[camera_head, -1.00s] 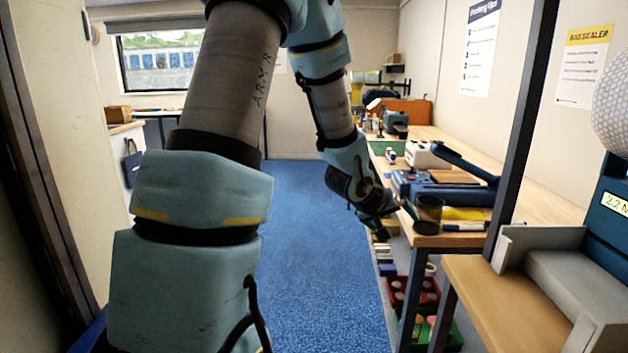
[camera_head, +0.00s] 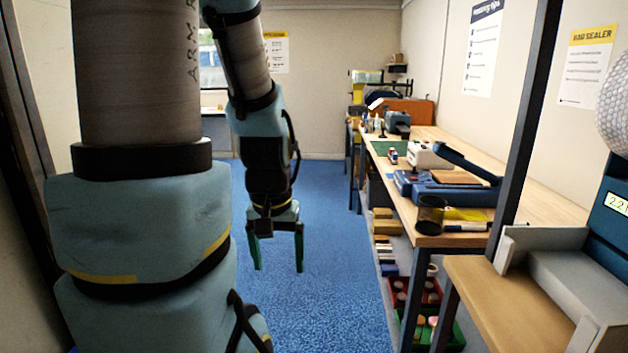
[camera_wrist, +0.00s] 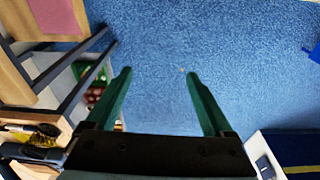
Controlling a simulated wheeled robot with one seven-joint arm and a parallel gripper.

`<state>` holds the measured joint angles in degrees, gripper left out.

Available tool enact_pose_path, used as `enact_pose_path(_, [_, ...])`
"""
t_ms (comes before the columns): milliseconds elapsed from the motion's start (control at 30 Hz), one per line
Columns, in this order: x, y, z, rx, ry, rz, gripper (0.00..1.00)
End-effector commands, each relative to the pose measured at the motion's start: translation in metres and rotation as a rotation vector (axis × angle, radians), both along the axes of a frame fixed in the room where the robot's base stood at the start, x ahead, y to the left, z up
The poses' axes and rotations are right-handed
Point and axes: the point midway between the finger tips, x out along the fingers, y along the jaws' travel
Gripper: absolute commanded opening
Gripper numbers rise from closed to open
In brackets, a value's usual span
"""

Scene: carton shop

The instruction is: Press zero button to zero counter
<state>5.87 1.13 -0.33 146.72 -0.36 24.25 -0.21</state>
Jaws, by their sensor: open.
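A blue device (camera_head: 607,235) with a lit display (camera_head: 617,202) stands at the right edge of the head view. The display shows "2.2" and is cut off by the frame edge; it looks like the counter. I cannot make out a zero button in either view. My gripper (camera_head: 278,268) hangs pointing down over the blue floor, left of the benches and well apart from the device. Its two green fingers are spread and empty. The wrist view also shows the open gripper (camera_wrist: 159,76) with only carpet between the fingers.
A grey guide (camera_head: 545,240) and a white roll (camera_head: 612,98) are beside the device. A dark post (camera_head: 518,125) rises between it and the long bench (camera_head: 540,205), which holds a blue sealer (camera_head: 450,190) and a dark cup (camera_head: 430,213). The aisle floor (camera_head: 335,240) is clear.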

Motion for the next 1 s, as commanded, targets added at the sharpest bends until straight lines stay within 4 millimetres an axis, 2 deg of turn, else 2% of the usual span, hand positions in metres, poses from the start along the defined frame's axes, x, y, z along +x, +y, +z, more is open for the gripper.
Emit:
enact_pose_path(67, [0.0002, -0.0001, -0.0001, 0.0, 0.0, 0.0, 0.76])
enact_pose_path(733, [0.0006, -0.0003, 0.0, 0.0, -0.001, -0.001, 0.01])
enact_pose_path(1000, [0.0006, -0.0003, 0.0, 0.0, -0.001, -0.001, 0.0])
